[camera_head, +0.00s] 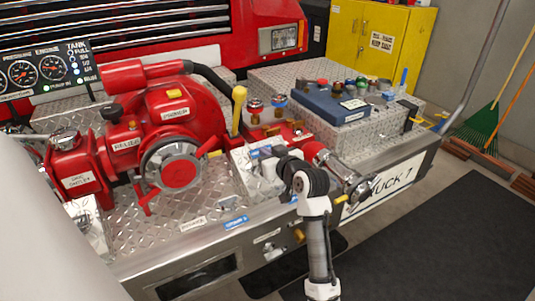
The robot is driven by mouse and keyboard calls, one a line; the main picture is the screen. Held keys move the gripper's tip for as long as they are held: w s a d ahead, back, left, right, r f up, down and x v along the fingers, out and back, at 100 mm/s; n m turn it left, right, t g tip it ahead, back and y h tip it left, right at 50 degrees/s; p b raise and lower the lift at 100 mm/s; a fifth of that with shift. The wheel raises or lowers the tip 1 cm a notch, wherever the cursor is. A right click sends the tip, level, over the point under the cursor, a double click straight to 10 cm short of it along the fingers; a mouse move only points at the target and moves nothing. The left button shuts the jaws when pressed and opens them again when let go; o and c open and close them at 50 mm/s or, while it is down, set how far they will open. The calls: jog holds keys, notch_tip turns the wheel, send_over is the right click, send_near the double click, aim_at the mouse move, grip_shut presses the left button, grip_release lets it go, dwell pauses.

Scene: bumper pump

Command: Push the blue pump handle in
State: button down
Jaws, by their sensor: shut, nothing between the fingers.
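The red pump (180,120) stands on the diamond-plate bumper deck of the truck. A small blue part (262,152), perhaps the pump handle, shows beside a silver piece at the middle of the deck; I cannot tell for certain that it is the handle. My gripper (277,156) is at the end of my white and black arm, which reaches up from the bottom. It is shut and empty, close to this blue part. The fingertips are small and partly hidden by my wrist, so I cannot tell whether they touch it.
A red cylinder with a metal nozzle (345,175) lies right of my wrist. A blue control box (332,105) with several knobs sits behind. A yellow upright lever (238,108) stands left of it. A dark floor mat (440,240) leaves open room at the right.

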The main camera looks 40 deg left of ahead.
jog(key=a+f+b, duration=0.1)
jog(key=f, duration=0.1)
jog(key=w+a+f+b, duration=0.1)
jog(key=f, duration=0.1)
jog(key=a+f+b, duration=0.1)
jog(key=f, duration=0.1)
jog(key=shift+w+a+f+b, duration=0.15)
jog(key=shift+b, duration=0.25)
